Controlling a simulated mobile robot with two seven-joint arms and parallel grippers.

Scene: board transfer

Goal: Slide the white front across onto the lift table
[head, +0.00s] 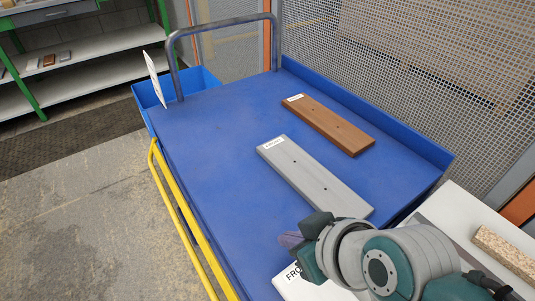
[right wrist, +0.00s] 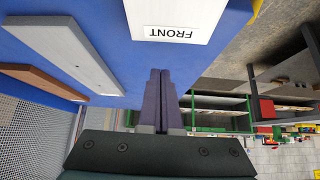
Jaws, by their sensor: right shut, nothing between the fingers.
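The white front (head: 300,290) shows at the bottom edge of the head view, its label partly hidden by my right gripper. The right wrist view shows the labelled end of the white front (right wrist: 178,12), reading FRONT, over blue. The lift table (head: 210,150) is a blue platform with a grey hoop handle. My right gripper (head: 290,240) is shut and empty, close to the labelled end of the front. In the wrist view its purple fingers (right wrist: 160,75) end near that edge; I cannot tell whether they touch. My left gripper is out of view.
A grey board (head: 310,175) and a brown board (head: 330,124) lie on the blue platform, whose left part is clear. A yellow rail (head: 180,215) runs along its left side. A blue bin (head: 200,79) stands behind it. A chipboard piece (head: 505,252) lies at the right.

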